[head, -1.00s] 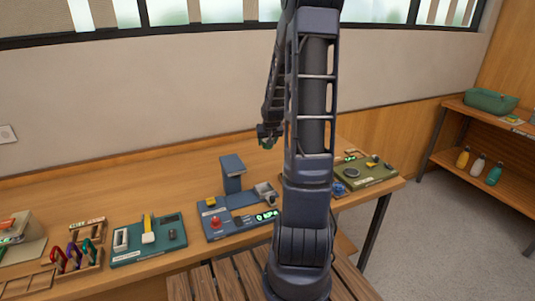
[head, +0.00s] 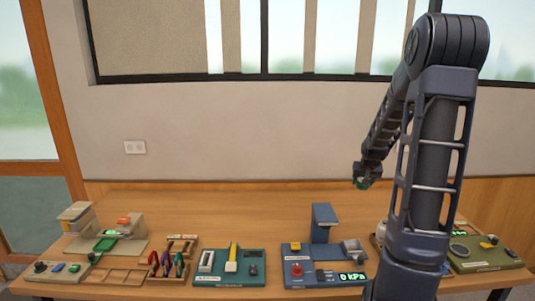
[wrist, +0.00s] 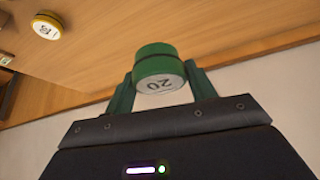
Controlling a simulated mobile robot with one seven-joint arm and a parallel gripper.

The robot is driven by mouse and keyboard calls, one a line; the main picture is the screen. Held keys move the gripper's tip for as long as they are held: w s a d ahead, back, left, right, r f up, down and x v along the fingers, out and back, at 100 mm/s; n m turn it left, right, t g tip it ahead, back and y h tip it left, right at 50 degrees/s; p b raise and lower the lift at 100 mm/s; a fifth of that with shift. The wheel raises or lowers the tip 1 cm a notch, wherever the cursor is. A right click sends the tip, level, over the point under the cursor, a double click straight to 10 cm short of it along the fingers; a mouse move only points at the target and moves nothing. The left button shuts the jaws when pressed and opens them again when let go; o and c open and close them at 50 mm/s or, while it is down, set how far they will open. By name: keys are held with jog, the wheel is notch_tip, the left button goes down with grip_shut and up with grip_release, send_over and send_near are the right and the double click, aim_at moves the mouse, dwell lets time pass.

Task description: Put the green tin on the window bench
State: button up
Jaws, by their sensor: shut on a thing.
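The green tin (wrist: 157,66), with "20" on its pale end, is between the two fingers of my gripper (wrist: 160,84) in the wrist view. In the head view, my gripper (head: 362,180) hangs over the back right part of the long wooden bench (head: 240,207) under the window. The tin (head: 363,186) shows there only as a small green patch, above the bench top and apart from it.
Several devices line the bench's front: a teal board (head: 231,268), a blue pressure unit (head: 323,262) and an olive board (head: 488,254). A carabiner rack (head: 168,265) stands left. A yellow tin (wrist: 46,25) shows in the wrist view. The bench's back strip is clear.

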jog(key=w+a+f+m, duration=0.1)
jog(key=w+a+f, duration=0.8)
jog(key=w+a, duration=0.4)
jog(key=shift+w+a+h, duration=0.3)
jog(key=shift+w+a, duration=0.1)
jog(key=shift+a, duration=0.4)
jog(key=shift+f, duration=0.1)
